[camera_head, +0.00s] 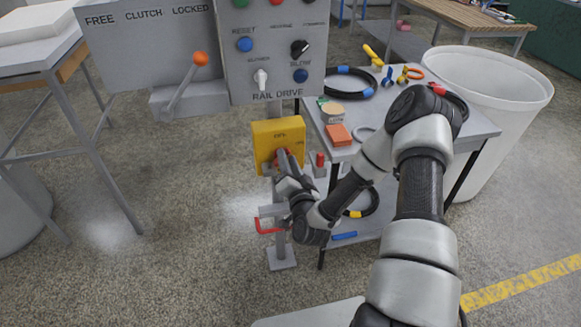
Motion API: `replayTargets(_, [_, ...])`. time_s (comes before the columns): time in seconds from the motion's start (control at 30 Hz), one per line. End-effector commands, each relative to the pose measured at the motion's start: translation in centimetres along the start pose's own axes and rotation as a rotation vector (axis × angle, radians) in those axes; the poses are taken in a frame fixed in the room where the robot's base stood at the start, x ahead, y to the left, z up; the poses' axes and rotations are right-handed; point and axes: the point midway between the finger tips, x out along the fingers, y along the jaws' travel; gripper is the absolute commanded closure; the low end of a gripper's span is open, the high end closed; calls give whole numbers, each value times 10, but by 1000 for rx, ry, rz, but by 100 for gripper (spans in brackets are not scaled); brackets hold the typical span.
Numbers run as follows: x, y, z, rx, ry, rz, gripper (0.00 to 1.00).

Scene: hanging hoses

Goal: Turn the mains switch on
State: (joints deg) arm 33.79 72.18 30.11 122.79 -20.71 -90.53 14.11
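The mains switch appears to be the yellow box (265,141) on a thin grey post, below the grey control panel. It carries small dark lettering, too small to read for sure. A red part shows on its front face, mostly hidden behind my gripper. My gripper (286,160) points up at the lower front of the box, with its fingertips at or very near the red part. I cannot tell whether they touch it, or whether the fingers are open or shut. The switch's position is hidden.
The control panel (262,88) marked RAIL DRIVE hangs above, with a clutch lever (187,80) with an orange knob at its left. A grey table (375,118) with hoses and tools stands close on the right. A white bin (500,110) is beyond it.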

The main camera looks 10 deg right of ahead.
Motion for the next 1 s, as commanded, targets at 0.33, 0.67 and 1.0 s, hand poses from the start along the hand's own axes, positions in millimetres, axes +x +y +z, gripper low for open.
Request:
replayTargets(0.33, [-58,0,1,2,-5,3,70])
replayTargets(0.67, [-137,1,2,2,-5,4,70])
replayTargets(1.0, [-172,1,0,1,0,2,70])
